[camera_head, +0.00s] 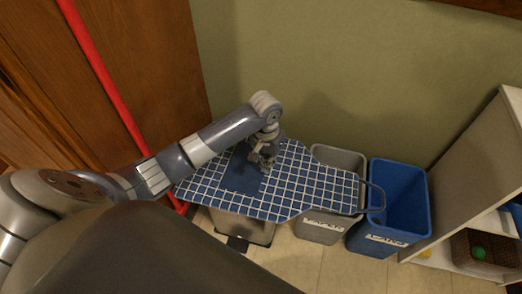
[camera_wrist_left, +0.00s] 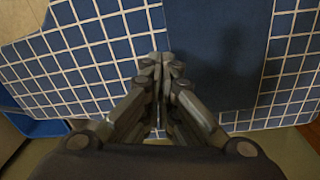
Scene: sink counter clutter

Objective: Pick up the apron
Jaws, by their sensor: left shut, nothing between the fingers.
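The apron (camera_head: 315,182) is blue with a white grid, a plain darker blue pocket patch and a neck loop at its right end. It lies spread out over the tops of bins in the head view. It fills much of the left wrist view (camera_wrist_left: 105,50), with the plain patch (camera_wrist_left: 215,50) at upper right. My left gripper (camera_head: 266,164) is over the apron near the edge of the patch. In the left wrist view its fingertips (camera_wrist_left: 164,60) are together with nothing between them. I cannot tell whether they touch the cloth. My right gripper is not in view.
A metal bin (camera_head: 243,230) and a grey bin (camera_head: 322,228) stand partly under the apron. A blue bin (camera_head: 400,205) stands to the right, beside a shelf (camera_head: 470,165) with a basket (camera_head: 480,252). A red pole (camera_head: 105,75) leans by the wooden door (camera_head: 160,60). A green wall is behind.

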